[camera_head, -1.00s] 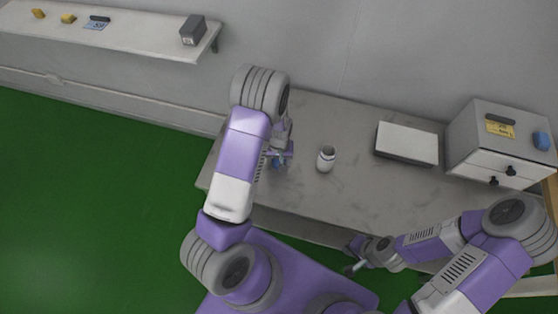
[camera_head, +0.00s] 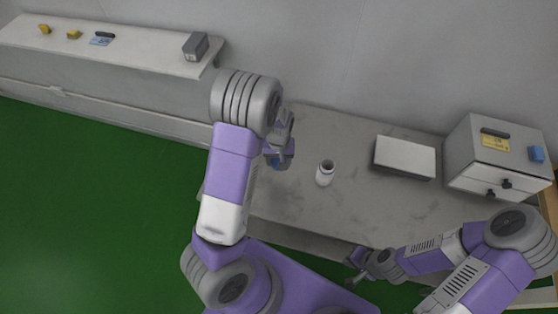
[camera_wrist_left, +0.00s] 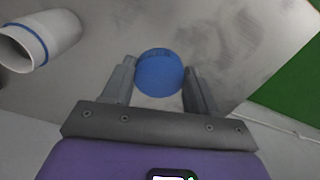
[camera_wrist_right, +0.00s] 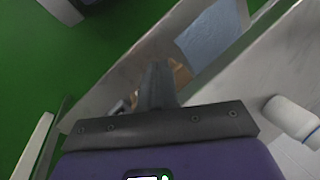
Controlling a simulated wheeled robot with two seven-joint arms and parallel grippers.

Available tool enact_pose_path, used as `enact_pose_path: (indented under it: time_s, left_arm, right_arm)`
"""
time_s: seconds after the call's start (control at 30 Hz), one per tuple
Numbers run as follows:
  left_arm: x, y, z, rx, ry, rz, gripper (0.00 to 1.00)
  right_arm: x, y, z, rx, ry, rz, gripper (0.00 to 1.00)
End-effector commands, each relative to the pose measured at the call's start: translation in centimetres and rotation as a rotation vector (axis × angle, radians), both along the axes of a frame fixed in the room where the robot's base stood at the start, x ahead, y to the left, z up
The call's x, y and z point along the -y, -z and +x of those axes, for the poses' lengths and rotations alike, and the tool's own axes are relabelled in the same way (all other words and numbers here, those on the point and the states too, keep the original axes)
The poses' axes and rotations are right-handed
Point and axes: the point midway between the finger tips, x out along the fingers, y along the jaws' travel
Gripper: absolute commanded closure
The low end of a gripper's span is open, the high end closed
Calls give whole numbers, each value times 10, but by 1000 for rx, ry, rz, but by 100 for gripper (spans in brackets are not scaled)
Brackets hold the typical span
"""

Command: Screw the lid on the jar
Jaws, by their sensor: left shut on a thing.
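The white jar (camera_head: 325,174) stands upright and open on the grey table. Its open mouth and a blue ring near the rim show in the left wrist view (camera_wrist_left: 42,40), and it also shows at the right of the right wrist view (camera_wrist_right: 292,118). The round blue lid (camera_wrist_left: 159,73) is between the fingers of my left gripper (camera_wrist_left: 158,84), which is shut on it. In the head view my left gripper (camera_head: 279,160) is left of the jar, apart from it, partly hidden by my wrist. My right gripper (camera_wrist_right: 156,88) is empty, its fingers together, near the table's front edge.
A white flat box (camera_head: 405,156) and a grey drawer cabinet (camera_head: 480,160) stand right of the jar. A wall shelf (camera_head: 120,50) at the upper left holds small items and a grey box (camera_head: 196,46). The table around the jar is clear.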

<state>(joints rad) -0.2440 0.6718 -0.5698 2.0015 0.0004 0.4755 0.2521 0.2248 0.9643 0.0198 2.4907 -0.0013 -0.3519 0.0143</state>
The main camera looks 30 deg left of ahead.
Motion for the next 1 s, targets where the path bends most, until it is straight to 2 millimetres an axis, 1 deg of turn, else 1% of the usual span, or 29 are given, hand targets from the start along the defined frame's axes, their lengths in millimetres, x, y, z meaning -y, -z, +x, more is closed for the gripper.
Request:
enact_pose_path:
  time_s: [0.13, 0.2, 0.27, 0.4, 0.53, 0.63, 0.83, 0.87, 1.0]
  left_arm:
    - [0, 0, 0, 0, 2, 0, 70]
    - [6, -4, 0, 2, 29, -1, 70]
    - [18, -12, 0, 4, 84, -4, 70]
    - [54, -37, -7, 6, 279, -6, 70]
    - [76, -53, -15, 4, 415, -2, 70]
    - [81, -57, -18, 1, 460, 0, 70]
    - [82, -57, -18, 0, 463, 0, 70]
    - [82, -57, -18, 0, 463, 0, 70]
    - [82, -57, -18, 0, 462, 0, 70]
  right_arm:
    - [0, 0, 0, 0, 0, 0, 100]
    - [0, 0, 0, 0, 0, 0, 100]
    - [0, 0, 0, 0, 0, 0, 100]
    - [0, 0, 0, 0, 0, 0, 100]
    - [0, 0, 0, 0, 0, 0, 100]
    - [0, 0, 0, 0, 0, 0, 100]
    - [0, 0, 0, 0, 0, 0, 100]
    - [0, 0, 0, 0, 0, 0, 98]
    - [0, 0, 0, 0, 0, 0, 77]
